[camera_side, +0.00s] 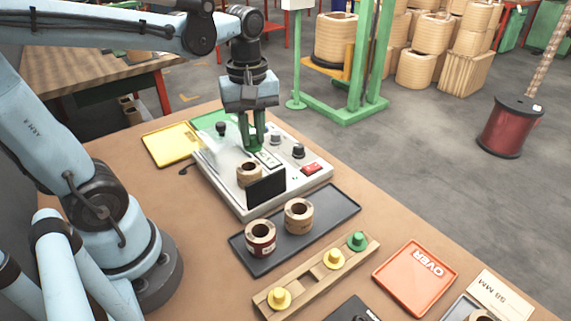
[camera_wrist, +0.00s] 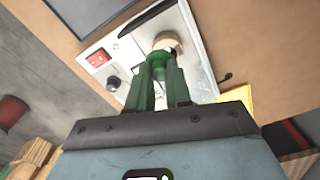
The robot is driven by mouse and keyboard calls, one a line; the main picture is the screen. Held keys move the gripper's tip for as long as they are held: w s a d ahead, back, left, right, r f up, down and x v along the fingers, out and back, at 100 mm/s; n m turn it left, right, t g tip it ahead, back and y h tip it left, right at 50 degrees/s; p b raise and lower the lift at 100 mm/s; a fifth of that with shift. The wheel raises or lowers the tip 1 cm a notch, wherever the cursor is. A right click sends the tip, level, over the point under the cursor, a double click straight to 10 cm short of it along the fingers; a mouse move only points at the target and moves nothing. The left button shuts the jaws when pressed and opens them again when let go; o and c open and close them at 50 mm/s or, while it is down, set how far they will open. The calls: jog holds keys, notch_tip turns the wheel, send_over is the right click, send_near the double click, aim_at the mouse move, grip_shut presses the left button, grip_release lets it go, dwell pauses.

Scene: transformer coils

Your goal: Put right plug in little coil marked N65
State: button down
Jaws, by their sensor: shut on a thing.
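My gripper (camera_side: 254,138) is shut on a green plug (camera_wrist: 158,57) and holds it above the grey test device (camera_side: 225,191). A small tan coil (camera_side: 249,181) sits on the device, in front of the gripper in the side view. The wrist view shows the coil (camera_wrist: 168,41) just beyond the plug, which partly covers it. The plug looks apart from the coil in the side view. Two more coils, one with a dark red band (camera_side: 260,238) and one tan (camera_side: 298,216), stand on the dark tray (camera_side: 340,222). I cannot read N65 on any coil.
A wooden rack (camera_side: 305,282) holds two yellow plugs (camera_side: 279,298) (camera_side: 334,258) and a green plug (camera_side: 357,241). An orange tray marked OVER (camera_side: 412,290) lies at right. Yellow (camera_side: 165,147) and green (camera_side: 205,121) trays lie behind the device. A black panel (camera_side: 266,189) stands beside the coil.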

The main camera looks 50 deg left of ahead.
aim_at(247, 150)
jog(key=shift+n, duration=0.4)
jog(key=shift+s+a+f, duration=0.1)
jog(key=shift+a+f, duration=0.3)
jog(key=shift+f, duration=0.35)
jog(key=shift+a+f, duration=0.35)
jog(key=shift+f, duration=0.35)
jog(key=shift+s+a+f, duration=0.1)
jog(key=shift+a+f, duration=0.3)
jog(key=shift+f, duration=0.35)
jog(key=shift+f, duration=0.1)
jog(key=shift+f, duration=0.7)
jog(key=c, duration=1)
grip_release()
jog(key=shift+o, duration=0.6)
jog(key=o, duration=0.3)
